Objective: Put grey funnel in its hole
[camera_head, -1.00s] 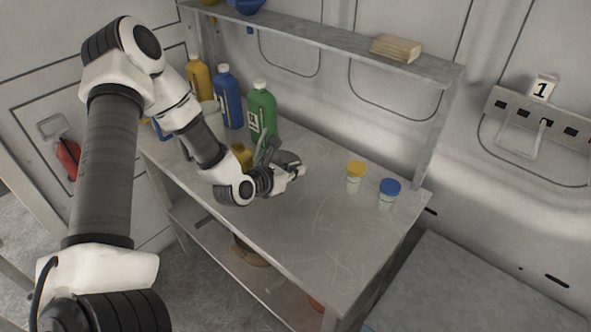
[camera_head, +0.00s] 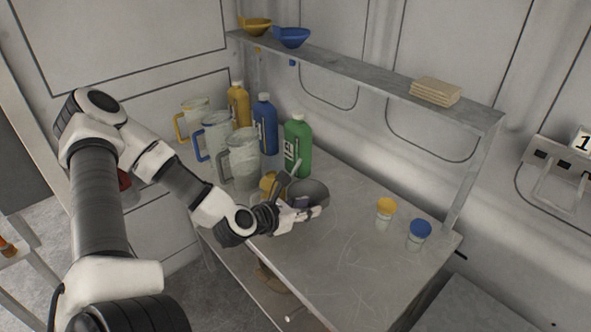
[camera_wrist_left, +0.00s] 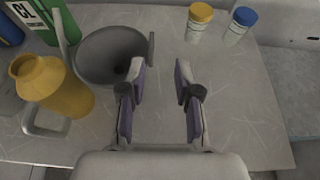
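The grey funnel (camera_head: 312,189) sits on the workbench in front of the green bottle, partly hidden by my gripper in the head view. In the left wrist view, the funnel (camera_wrist_left: 100,52) lies up and left of my gripper, its bowl open toward the camera and a small tab on its right rim. My left gripper (camera_head: 306,213) is just in front of it. In the left wrist view, the gripper's fingers (camera_wrist_left: 159,85) are apart with only bench between them; the left fingertip overlaps the funnel's edge, and contact cannot be told. The grey funnel's hole cannot be made out.
A raised shelf (camera_head: 375,78) holds a yellow funnel (camera_head: 255,26), a blue funnel (camera_head: 291,37) and a tan stack (camera_head: 436,91). Bottles and jugs crowd the bench's left. Two capped jars stand right; the bench front is clear.

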